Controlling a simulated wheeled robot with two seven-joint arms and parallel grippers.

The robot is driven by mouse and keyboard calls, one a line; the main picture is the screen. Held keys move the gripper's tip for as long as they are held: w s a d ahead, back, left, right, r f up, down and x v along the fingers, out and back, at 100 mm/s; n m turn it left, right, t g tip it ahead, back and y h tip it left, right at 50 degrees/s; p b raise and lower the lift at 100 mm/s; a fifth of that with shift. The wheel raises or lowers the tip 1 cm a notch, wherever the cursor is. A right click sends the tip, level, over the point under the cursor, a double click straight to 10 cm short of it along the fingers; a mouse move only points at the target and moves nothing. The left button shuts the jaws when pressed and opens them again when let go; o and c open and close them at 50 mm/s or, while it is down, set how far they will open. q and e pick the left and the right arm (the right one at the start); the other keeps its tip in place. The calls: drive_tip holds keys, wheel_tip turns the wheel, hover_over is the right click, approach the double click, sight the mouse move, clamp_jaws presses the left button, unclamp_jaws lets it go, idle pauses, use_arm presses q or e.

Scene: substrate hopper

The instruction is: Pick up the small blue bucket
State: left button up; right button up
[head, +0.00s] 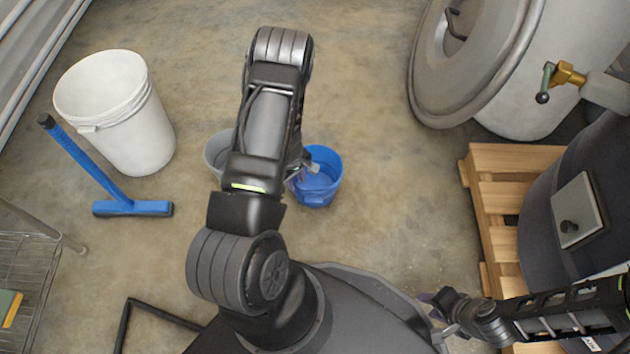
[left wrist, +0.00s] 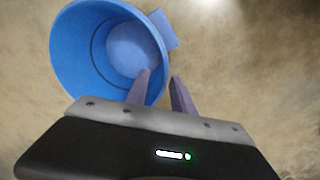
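The small blue bucket (head: 322,187) stands upright on the floor in the middle of the head view, its left part partly hidden by my left arm. In the left wrist view, the blue bucket (left wrist: 70,55) shows its open mouth at the upper left. My left gripper (head: 303,172) is at the bucket's left rim. In the left wrist view the fingers of my left gripper (left wrist: 160,80) are apart, one over the bucket's mouth and one outside the rim. Contact cannot be told. My right gripper (head: 436,318) is empty at the lower right, its fingers apart.
A grey bucket (head: 216,153) stands just left, partly behind my arm. A white bucket (head: 125,115) and a blue-handled squeegee (head: 130,208) are further left. A wooden pallet (head: 500,190) and a large drum (head: 450,75) are at the right. Floor between is clear.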

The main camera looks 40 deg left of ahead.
sight(297, 190)
use_arm(q)
wheel_tip(297, 190, down, 4)
drive_tip(key=shift+w+f+b, duration=0.1)
drive_tip(key=shift+b, duration=0.75)
clamp_jaws()
idle(1.1)
